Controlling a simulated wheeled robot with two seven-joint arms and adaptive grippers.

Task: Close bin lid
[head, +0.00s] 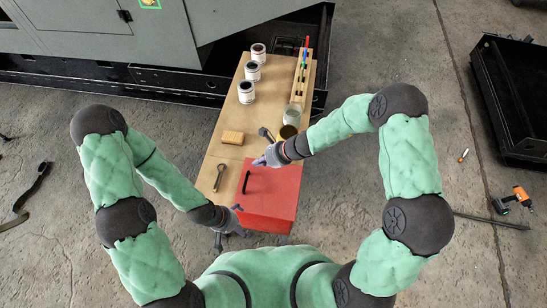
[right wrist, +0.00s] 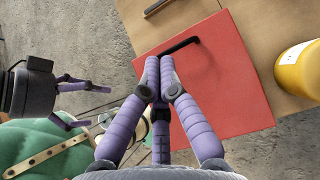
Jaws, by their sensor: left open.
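The red bin (head: 268,226) stands at the near end of the wooden table. Its flat red lid (head: 275,190) faces up, with a black bar handle (head: 247,181) near its left edge. I see no gap under the lid, but cannot tell if it is fully shut. In the right wrist view the lid (right wrist: 225,85) and handle (right wrist: 180,46) show. My right gripper (head: 258,162) is over the lid's far left corner, its fingers close to the handle; contact is unclear. My left gripper (head: 238,220) is open at the near left corner; it also shows in the right wrist view (right wrist: 86,101).
The table (head: 212,165) holds several white cans (head: 246,92), a yellow sponge (head: 232,138), a wrench-like tool (head: 219,177) and a yellow container (right wrist: 300,70). A black crate (head: 510,90) and an orange drill (head: 515,197) are on the floor at right.

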